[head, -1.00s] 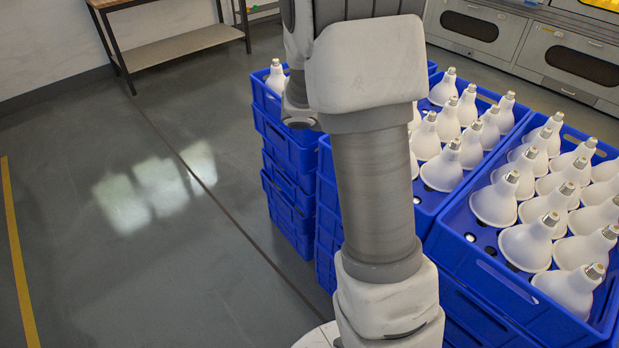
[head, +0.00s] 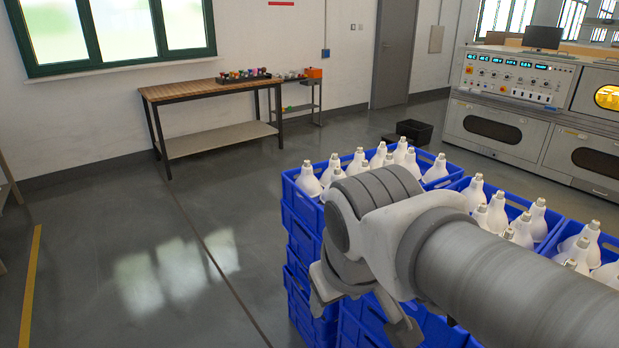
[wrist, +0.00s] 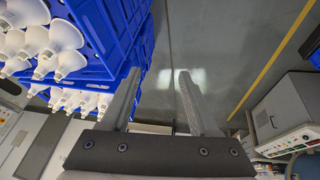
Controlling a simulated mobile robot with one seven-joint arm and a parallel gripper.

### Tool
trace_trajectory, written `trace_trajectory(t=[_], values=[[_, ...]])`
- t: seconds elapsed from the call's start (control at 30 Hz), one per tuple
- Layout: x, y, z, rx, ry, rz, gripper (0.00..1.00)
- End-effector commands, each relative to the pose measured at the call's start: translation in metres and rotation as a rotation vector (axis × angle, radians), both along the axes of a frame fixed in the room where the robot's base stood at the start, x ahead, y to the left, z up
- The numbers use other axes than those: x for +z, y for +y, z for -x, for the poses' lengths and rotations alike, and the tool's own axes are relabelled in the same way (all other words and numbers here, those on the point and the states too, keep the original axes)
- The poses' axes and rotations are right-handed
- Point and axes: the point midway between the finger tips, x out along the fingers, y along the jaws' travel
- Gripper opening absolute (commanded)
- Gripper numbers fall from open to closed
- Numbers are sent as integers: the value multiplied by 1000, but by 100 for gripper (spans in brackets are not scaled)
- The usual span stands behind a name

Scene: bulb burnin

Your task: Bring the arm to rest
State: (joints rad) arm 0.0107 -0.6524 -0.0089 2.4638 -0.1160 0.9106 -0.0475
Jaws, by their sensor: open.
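My arm reaches across the lower right of the head view, bent at a grey joint with its end pointing down. My gripper (head: 362,315) hangs beside the stacked blue crates, partly hidden by my arm. In the wrist view my gripper (wrist: 157,95) shows two grey fingers spread well apart.
Blue crates (head: 301,232) full of white bulbs (head: 308,180) stand under and behind my arm. A wooden workbench (head: 205,88) is at the back wall. A test console (head: 512,80) stands at the back right. The grey floor (head: 130,240) to the left is clear.

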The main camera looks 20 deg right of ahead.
Motion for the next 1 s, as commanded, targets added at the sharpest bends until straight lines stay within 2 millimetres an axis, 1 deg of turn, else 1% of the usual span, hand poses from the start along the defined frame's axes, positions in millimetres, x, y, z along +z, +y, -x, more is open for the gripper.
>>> trace_trajectory(t=[0.03, 0.1, 0.2, 0.53, 0.63, 0.77, 0.87, 1.0], values=[[3, 8, 5, -13, -29, -37, 62], [5, 17, 8, -32, -55, -83, 62], [7, 24, 11, -46, -73, -119, 62], [7, 25, 12, -50, -76, -130, 62], [12, 25, 12, -50, -75, -130, 62], [30, 25, 12, -49, -75, -128, 62], [51, 25, 12, -49, -75, -128, 62], [86, 25, 12, -49, -75, -128, 62]])
